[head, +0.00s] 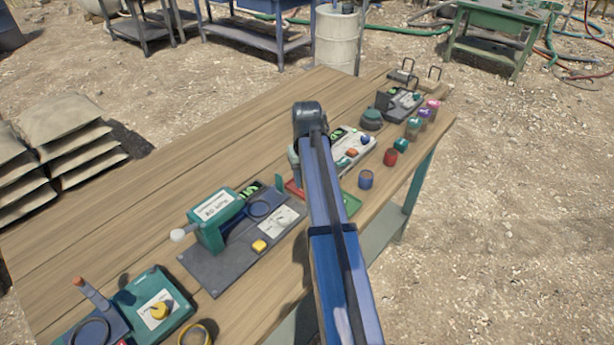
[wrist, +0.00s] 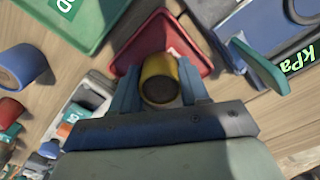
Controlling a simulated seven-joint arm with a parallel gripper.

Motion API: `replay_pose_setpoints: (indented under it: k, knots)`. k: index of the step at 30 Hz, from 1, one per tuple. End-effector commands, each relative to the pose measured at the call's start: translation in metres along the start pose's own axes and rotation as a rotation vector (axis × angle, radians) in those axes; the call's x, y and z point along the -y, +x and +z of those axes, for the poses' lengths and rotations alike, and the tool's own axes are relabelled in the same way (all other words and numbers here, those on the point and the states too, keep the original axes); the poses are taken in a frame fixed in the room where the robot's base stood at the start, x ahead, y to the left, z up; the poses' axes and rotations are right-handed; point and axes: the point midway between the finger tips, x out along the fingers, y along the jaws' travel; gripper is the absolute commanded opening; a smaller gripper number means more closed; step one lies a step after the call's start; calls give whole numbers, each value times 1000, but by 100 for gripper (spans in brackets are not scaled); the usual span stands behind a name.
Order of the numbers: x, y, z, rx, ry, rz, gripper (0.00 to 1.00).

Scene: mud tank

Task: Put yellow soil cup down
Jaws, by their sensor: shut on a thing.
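My gripper (wrist: 160,76) is shut on the yellow soil cup (wrist: 158,66), one blue finger on each side of it. The cup shows end-on, with its dark round end facing the wrist camera. In the wrist view the cup overlaps the red tray (wrist: 134,48). I cannot tell whether it touches the tray floor. A green tray (wrist: 68,30) lies beside the red one. In the head view my arm hides the cup and fingers. Only parts of the red tray (head: 292,189) and green tray (head: 351,204) show beside the arm.
A blue cup (head: 366,180), a red cup (head: 390,157) and a teal cup (head: 401,145) stand along the right table edge. A dark-based device (head: 218,275) with a teal body is left of the trays. The far left tabletop (head: 150,190) is clear.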

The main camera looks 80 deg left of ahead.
Motion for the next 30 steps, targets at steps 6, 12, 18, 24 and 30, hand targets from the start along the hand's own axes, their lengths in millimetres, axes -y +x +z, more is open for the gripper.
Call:
replay_pose_setpoints:
  k: [6, 12, 18, 24, 30]
  knots:
    - [0, 3, 0, 0, 0, 0, 48]
    - [0, 2, 0, 0, 0, 0, 55]
    - [0, -1, 0, 0, 0, 0, 55]
    - [0, -24, -1, -2, 0, 0, 55]
    - [0, -62, -1, -2, 0, 0, 55]
